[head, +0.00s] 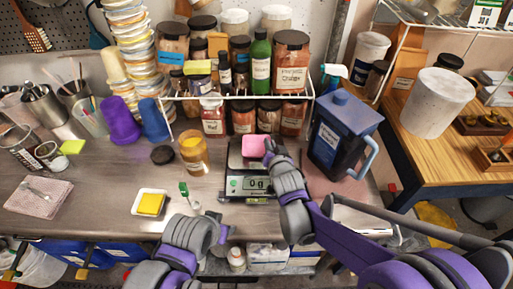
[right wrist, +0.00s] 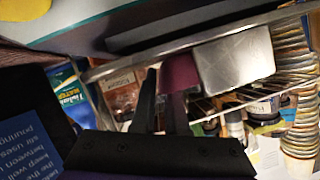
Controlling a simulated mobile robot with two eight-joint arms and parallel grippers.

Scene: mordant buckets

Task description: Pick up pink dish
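The small pink dish (head: 254,146) is at the scale's pan, at the tip of my right gripper (head: 271,148). The scale (head: 235,186) reads 0 g. In the right wrist view the dish (right wrist: 181,72) is at the fingertips of my right gripper (right wrist: 160,82), beside the silver pan (right wrist: 235,62). The two fingers are close together and appear shut on the dish's edge; the dish hides one fingertip. Whether the dish touches the pan is unclear. My left gripper (head: 193,212) is low near the table's front edge, its fingers too small to judge.
A dark blue jug (head: 341,135) stands close to the right of the scale. A rack with jars (head: 240,98) stands behind it.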

